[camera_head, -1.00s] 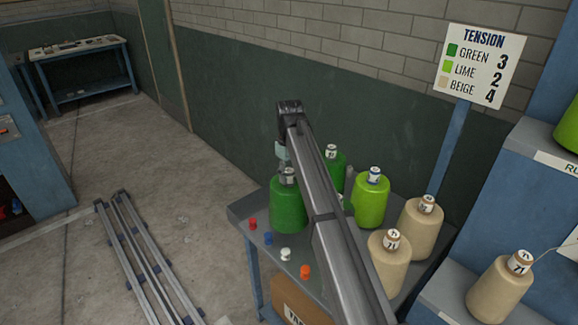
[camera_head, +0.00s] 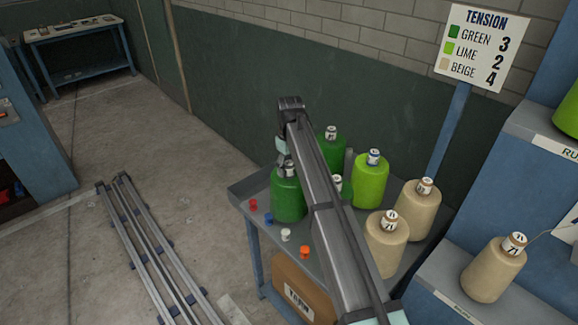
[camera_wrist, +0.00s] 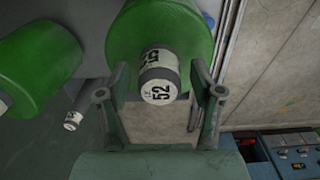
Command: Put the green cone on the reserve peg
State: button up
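A green cone (camera_head: 287,197) stands upright at the left end of the grey cart. In the wrist view the same green cone (camera_wrist: 160,30) has its white tube end, marked 52, between my fingers. My gripper (camera_head: 285,163) is over this cone's top; in the wrist view my gripper (camera_wrist: 160,85) is open, with gaps beside the tube. Another green cone (camera_head: 331,147) stands behind, and a third green one is mostly hidden by my arm, only its tube top (camera_head: 338,182) showing clearly. A grey upright post (camera_head: 348,162) shows beside my arm; I cannot tell whether it is the reserve peg.
A lime cone (camera_head: 370,182) and two beige cones (camera_head: 387,243) share the cart (camera_head: 245,190). Small red, blue, white and orange caps (camera_head: 304,252) line its front edge. A blue rack (camera_head: 470,215) at right holds a beige cone (camera_head: 492,272). A TENSION sign (camera_head: 480,47) stands behind. Rails cross the floor.

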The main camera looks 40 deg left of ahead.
notch_tip(320, 180, up, 11)
jog(key=b, duration=0.2)
jog(key=shift+a+f+b, duration=0.1)
jog(key=shift+f+b, duration=0.1)
jog(key=shift+b, duration=0.15)
jog(key=shift+o, duration=0.5)
jog(key=shift+r, duration=0.8)
